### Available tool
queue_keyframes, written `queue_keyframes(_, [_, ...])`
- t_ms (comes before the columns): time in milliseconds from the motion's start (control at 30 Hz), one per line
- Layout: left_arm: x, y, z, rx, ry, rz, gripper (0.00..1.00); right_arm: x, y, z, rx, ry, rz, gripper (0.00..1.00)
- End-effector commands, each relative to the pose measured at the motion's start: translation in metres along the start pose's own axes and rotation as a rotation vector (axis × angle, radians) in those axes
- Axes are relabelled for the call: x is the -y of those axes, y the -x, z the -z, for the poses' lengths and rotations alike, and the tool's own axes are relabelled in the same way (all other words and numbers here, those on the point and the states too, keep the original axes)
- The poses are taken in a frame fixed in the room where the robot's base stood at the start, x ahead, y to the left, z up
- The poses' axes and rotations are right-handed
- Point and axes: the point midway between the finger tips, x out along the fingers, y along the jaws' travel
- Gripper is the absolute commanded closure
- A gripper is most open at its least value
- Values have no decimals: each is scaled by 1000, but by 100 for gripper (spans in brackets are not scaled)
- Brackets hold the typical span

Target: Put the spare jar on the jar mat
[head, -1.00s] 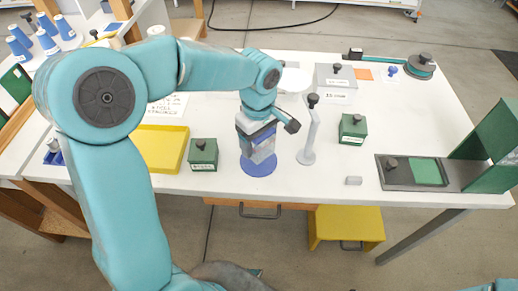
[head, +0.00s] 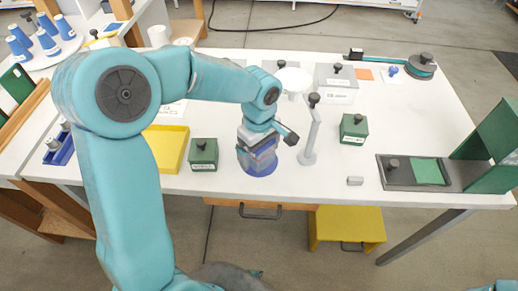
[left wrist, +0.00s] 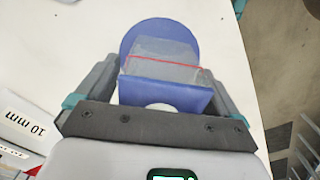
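The spare jar (left wrist: 163,54) is a clear greyish jar with a red line and a blue end nearest the wrist camera. The jar mat (head: 244,167) is a round blue disc near the front edge of the table. It also shows behind the jar in the left wrist view (left wrist: 150,27). My left gripper (head: 261,148) points down over the mat, with its fingers on both sides of the jar, seemingly shut on it. The jar is over the mat, at or very near its surface; I cannot tell whether its base touches. My right gripper is out of view.
A grey post with a black knob (head: 310,130) stands close right of the mat. A green box (head: 203,155) stands to its left, beside a yellow tray (head: 167,148). Another green box (head: 353,129) is further right. A small grey block (head: 355,181) lies near the front edge.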

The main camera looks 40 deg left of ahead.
Motion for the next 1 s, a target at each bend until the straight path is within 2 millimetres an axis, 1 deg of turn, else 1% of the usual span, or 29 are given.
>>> queue_keyframes(100, [0,7,0,0,0,0,5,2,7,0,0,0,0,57])
queue_keyframes(167, [-1,13,0,-2,0,-4,5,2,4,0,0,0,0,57])
queue_keyframes(267, [-1,34,0,-1,1,-6,5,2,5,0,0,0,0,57])
queue_keyframes(400, [-1,68,0,-1,0,-7,5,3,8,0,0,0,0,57])
queue_keyframes(500, [-1,90,0,-1,0,-6,5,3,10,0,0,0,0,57])
queue_keyframes(600, [-1,107,0,-1,0,-4,5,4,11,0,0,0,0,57])
queue_keyframes(700, [-1,118,0,-1,0,-3,5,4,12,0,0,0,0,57])
queue_keyframes(800, [0,123,0,0,0,-1,5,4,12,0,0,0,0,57])
queue_keyframes(1000, [0,124,0,0,0,0,5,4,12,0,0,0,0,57])
